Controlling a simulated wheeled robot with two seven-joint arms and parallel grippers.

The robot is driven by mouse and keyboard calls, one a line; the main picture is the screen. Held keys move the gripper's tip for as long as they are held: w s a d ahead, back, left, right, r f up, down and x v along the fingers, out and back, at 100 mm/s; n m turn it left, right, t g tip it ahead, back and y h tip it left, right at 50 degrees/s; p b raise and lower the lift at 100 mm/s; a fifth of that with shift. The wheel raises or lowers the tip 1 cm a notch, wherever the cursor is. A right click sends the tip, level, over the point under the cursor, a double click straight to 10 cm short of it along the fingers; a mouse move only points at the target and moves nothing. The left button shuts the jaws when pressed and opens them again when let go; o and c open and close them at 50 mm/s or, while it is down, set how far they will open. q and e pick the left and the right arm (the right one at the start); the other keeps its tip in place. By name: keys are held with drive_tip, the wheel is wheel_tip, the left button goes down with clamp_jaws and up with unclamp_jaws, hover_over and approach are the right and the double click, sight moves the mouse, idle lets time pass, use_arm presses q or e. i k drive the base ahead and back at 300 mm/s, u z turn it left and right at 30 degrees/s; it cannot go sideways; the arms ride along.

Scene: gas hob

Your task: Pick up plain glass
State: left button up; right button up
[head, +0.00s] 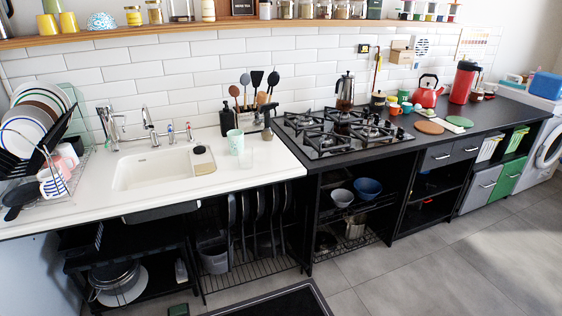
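A faint, clear glass-like shape (245,158) stands on the white counter to the right of the sink. It is small and pale against the counter, so I cannot be sure that it is the plain glass. A pale mint-green tumbler (234,145) stands upright right beside it, at its upper left. Neither of my grippers shows in the head view.
The white sink (140,175) with its taps lies to the left. A utensil holder (252,121) and a dark bottle (227,119) stand behind the tumbler. The gas hob (343,133) is to the right. The front counter strip (255,177) is clear.

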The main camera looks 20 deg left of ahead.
sight(245, 158)
drive_tip(key=z, duration=0.45)
drive_tip(key=i, duration=1.15)
drive_tip(key=u, duration=0.55)
drive_tip(key=i, duration=0.9)
drive_tip(key=u, duration=0.9)
